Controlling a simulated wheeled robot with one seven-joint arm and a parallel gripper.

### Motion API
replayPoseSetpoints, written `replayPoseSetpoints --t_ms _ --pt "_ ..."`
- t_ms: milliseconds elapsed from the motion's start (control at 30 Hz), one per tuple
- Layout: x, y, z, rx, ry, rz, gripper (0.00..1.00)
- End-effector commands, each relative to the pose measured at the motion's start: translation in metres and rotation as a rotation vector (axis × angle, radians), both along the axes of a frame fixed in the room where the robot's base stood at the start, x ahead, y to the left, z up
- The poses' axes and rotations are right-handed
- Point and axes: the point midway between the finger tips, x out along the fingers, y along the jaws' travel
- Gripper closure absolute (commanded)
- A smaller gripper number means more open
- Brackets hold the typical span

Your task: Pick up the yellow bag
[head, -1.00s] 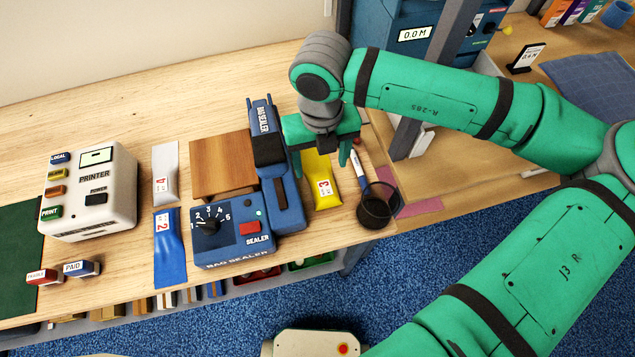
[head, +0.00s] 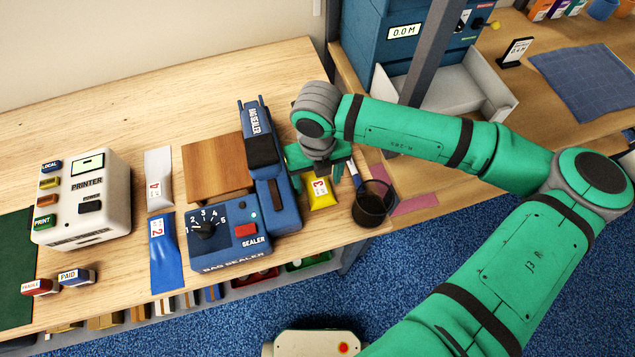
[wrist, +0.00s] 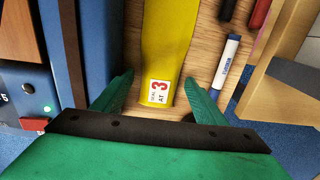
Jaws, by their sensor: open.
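The yellow bag (head: 322,196) lies flat on the wooden table, just right of the blue bag sealer, with a white label marked 3. In the wrist view the yellow bag (wrist: 168,48) runs up the middle of the picture, its labelled end nearest me. My gripper (head: 319,182) is above the bag and hides its upper part in the head view. In the wrist view my gripper (wrist: 158,92) is open, with one green finger on each side of the bag's labelled end. The fingers appear apart from the bag.
The blue bag sealer (head: 228,238) stands close on the left. A dark cup (head: 373,204) stands close on the right, near the table's front edge. A marker (wrist: 224,66) lies right of the bag. White and blue bags (head: 165,255) and a printer (head: 82,195) are farther left.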

Motion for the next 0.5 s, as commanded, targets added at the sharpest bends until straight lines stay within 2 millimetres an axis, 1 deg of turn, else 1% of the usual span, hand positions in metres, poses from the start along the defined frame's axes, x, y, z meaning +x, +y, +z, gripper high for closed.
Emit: replayPoseSetpoints --t_ms 67,100,267,300,500 --pt "0.0000 -0.0001 0.0002 0.000 0.000 0.000 0.34" --pt "0.0001 -0.0001 0.0003 0.000 0.000 0.000 0.39" --pt "0.0001 0.0000 0.0004 0.000 0.000 0.000 0.77" --pt "0.0001 0.0000 0.0004 0.000 0.000 0.000 0.80" --pt "0.0001 0.0000 0.0006 0.000 0.000 0.000 0.80"
